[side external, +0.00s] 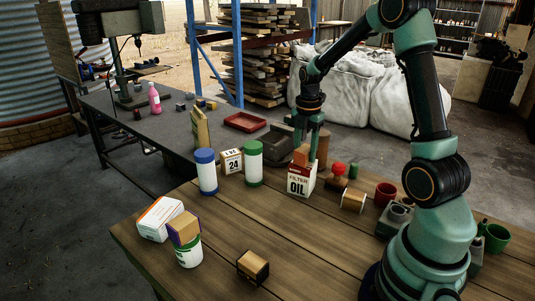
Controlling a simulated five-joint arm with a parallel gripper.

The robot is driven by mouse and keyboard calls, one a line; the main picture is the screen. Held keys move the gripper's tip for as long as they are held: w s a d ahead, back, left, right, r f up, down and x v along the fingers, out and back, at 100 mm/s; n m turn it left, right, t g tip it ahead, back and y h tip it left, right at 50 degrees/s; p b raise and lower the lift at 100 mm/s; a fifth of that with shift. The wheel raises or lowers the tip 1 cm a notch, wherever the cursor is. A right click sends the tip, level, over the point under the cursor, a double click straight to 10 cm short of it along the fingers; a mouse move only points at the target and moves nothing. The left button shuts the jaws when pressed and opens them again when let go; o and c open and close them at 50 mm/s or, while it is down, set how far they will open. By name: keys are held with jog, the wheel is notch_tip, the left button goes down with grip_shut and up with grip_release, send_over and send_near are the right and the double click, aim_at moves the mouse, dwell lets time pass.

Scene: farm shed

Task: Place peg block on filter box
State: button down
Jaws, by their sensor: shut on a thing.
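The filter box (299,183), white with a dark red top band and the words "FILTER OIL", stands upright on the wooden table (310,236). A small orange-brown block, which I take for the peg block (301,156), is at the top of the box. My gripper (308,149) points down over the box and is shut on this block. The block looks to be touching or just above the box top; I cannot tell which. The gripper fingers partly hide the block and the back of the box top.
A red-knobbed item (338,171), a spool (353,201) and a red cup (385,194) stand right of the box. Left are a green-lidded jar (252,165), a "24" block (230,162) and a blue-lidded jar (206,174). The table's front middle is mostly clear.

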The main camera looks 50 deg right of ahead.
aim_at(305, 148)
jog(key=shift+f, duration=0.1)
jog(key=shift+c, duration=1.8)
grip_release()
notch_tip(305, 148, up, 11)
jog(key=s+a+r+m+t, duration=0.1)
jog(key=s+a+m, duration=0.3)
jog(key=a+m, duration=0.5)
jog(key=s+a+r+m+t, duration=0.2)
jog(key=s+a+m+t, duration=0.2)
jog(key=a+m, duration=0.5)
jog(key=shift+a+t, duration=0.3)
jog(key=shift+a, duration=0.7)
jog(key=shift+s, duration=0.1)
